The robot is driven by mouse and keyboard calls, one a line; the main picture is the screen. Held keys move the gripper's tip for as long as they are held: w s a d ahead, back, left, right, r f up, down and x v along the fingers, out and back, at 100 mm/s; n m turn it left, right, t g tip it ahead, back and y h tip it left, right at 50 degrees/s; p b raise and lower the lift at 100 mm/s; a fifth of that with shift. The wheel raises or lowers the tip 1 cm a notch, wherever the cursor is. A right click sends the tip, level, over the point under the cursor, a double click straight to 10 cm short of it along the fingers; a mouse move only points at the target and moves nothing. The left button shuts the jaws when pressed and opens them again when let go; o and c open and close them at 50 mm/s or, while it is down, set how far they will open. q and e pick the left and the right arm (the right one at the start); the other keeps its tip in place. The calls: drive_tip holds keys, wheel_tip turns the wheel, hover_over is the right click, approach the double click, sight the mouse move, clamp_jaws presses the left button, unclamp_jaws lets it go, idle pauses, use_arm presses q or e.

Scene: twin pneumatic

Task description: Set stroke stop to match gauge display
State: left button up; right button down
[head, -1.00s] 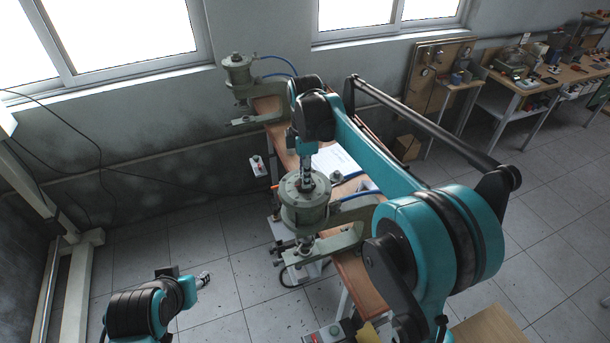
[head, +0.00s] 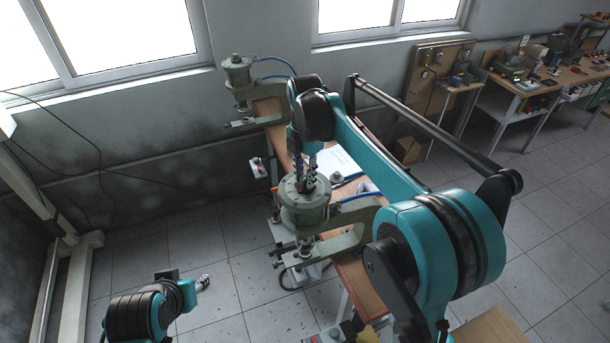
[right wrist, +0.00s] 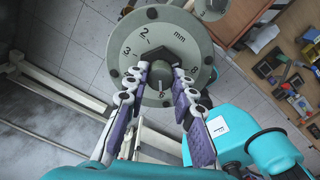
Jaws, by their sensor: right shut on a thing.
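The near pneumatic press (head: 303,217) has a round grey-green cylinder with a dial on top. My right gripper (head: 308,184) points down onto the dial's centre. In the right wrist view its two fingers (right wrist: 161,72) sit on either side of the central knob and are shut on it. My left gripper (head: 204,282) hangs low at the left, away from the presses. I cannot make out a gauge display.
A second press (head: 238,75) stands at the far end of the narrow bench (head: 362,283). White paper (head: 338,160) lies on the bench beside the near press. A blue hose (head: 352,196) runs from the near cylinder. Tool benches stand at the right. The floor at the left is clear.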

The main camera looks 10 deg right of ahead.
sight(305, 177)
drive_tip(key=shift+r, duration=0.1)
idle(0.3)
drive_tip(key=c, duration=1.3)
unclamp_jaws()
drive_tip(key=shift+o, duration=0.2)
wheel_tip(305, 177, up, 12)
